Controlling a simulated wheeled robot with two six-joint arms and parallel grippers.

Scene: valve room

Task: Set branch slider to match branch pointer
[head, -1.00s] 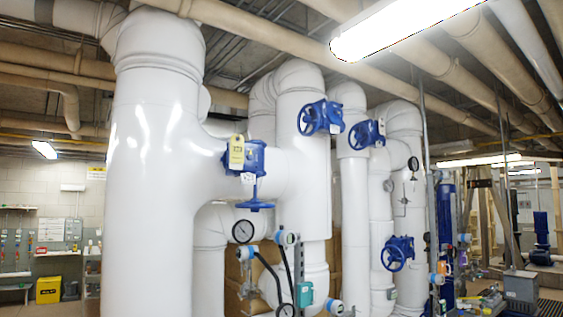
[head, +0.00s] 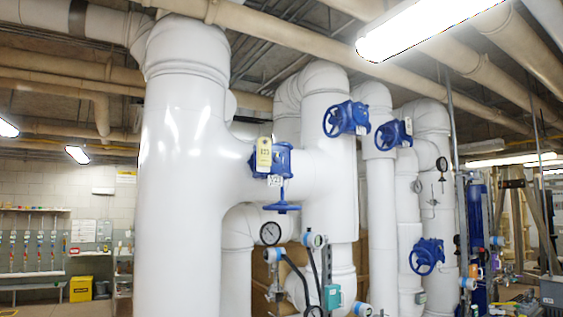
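I cannot make out a branch slider or a branch pointer in the head view. Neither of my grippers is in the picture.
A thick white pipe (head: 185,190) fills the left centre. At the far left, a yellow box (head: 81,289) stands on the floor near a wall rack (head: 35,243) with coloured hanging items. A grey box (head: 553,291) is at the lower right. Floor is barely visible.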

